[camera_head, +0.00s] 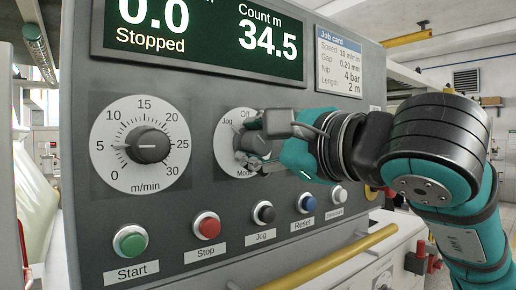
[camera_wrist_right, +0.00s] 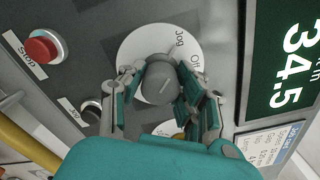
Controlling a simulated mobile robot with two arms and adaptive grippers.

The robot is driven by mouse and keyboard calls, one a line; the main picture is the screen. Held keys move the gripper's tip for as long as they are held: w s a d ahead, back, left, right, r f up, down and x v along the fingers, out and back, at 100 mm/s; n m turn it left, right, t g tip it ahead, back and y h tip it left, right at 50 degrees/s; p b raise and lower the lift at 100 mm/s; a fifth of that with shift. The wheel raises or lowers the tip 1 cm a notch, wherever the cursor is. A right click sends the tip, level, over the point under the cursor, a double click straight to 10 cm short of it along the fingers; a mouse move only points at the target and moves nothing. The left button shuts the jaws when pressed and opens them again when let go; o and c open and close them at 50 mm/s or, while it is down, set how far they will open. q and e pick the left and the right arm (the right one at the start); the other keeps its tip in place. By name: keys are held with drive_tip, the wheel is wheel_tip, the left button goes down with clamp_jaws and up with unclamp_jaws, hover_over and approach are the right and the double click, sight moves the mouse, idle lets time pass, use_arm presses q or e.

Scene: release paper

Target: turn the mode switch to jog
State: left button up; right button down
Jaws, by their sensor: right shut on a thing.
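The mode switch is a grey knob (camera_wrist_right: 162,80) on a round white dial (camera_head: 226,150) on the front panel. The dial carries "Off" at its top, "Jog" at its upper left and "Mode" below. My right gripper (camera_head: 254,144) reaches in from the right and is shut on the knob. In the right wrist view the knob sits between the two fingers of the gripper (camera_wrist_right: 159,86), with the "Jog" and "Off" labels just beyond it. In the head view the fingers hide most of the knob, and I cannot tell surely which label it points at. My left gripper is not in view.
A speed dial (camera_head: 148,145) is left of the switch. Below are a green start button (camera_head: 130,241), a red stop button (camera_head: 206,226), a black jog button (camera_head: 264,212) and a blue reset button (camera_head: 307,203). The display (camera_head: 205,32) reads "Stopped". A yellow rail (camera_head: 330,258) runs below.

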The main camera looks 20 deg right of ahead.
idle(0.4)
drive_tip(key=c, duration=0.9)
unclamp_jaws()
drive_tip(key=shift+s, duration=0.1)
drive_tip(key=v, duration=1.2)
